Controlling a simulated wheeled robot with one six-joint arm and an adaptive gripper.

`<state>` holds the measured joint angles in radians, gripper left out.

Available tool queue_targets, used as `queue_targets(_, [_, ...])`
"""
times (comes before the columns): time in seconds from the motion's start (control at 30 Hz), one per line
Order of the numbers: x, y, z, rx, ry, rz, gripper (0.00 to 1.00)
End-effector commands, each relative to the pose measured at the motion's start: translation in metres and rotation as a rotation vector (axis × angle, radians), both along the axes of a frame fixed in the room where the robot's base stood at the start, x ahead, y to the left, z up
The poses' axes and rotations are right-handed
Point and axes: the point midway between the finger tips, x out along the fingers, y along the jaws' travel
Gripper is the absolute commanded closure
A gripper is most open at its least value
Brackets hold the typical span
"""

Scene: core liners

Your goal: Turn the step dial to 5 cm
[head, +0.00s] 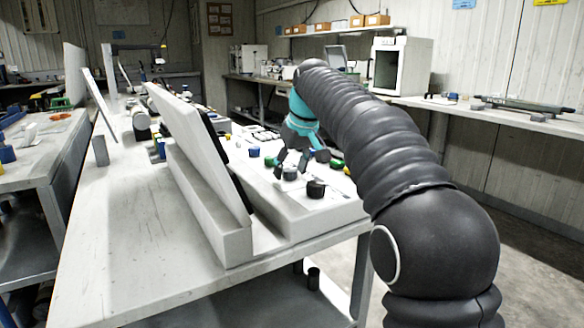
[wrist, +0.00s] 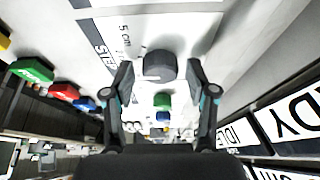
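In the wrist view, a dark grey round dial (wrist: 159,65) stands on a white panel. Printing beside it reads "5 cm" and part of "STEP". The dial's pointer setting cannot be made out. My gripper (wrist: 160,70) is open, with one finger on each side of the dial and a gap showing at both sides. In the head view, my gripper (head: 290,163) is over the white console (head: 325,215), its fingers around a small dark knob (head: 290,174). Whether the fingertips are level with the dial is unclear.
Green (wrist: 162,100) and blue (wrist: 163,115) knobs lie below the dial in the wrist view. Red (wrist: 63,91) and green (wrist: 32,71) buttons are at the left, IDLE and READY labels at the right. Another black knob (head: 316,189) stands nearby. A tilted white panel (head: 200,145) rises left.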

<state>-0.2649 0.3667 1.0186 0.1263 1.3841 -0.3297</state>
Motion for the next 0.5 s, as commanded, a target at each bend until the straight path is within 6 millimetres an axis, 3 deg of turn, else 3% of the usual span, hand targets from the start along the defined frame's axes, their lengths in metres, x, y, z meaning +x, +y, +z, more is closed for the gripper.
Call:
queue_targets(0.03, [0.0,-0.0001,0.0001,0.0,0.0,0.0,0.61])
queue_targets(0.2, [0.0,-0.0003,0.0001,0.0,0.0,0.0,0.99])
queue_targets(0.5, [0.0001,-0.0014,0.0001,0.0,0.0,-0.033,0.99])
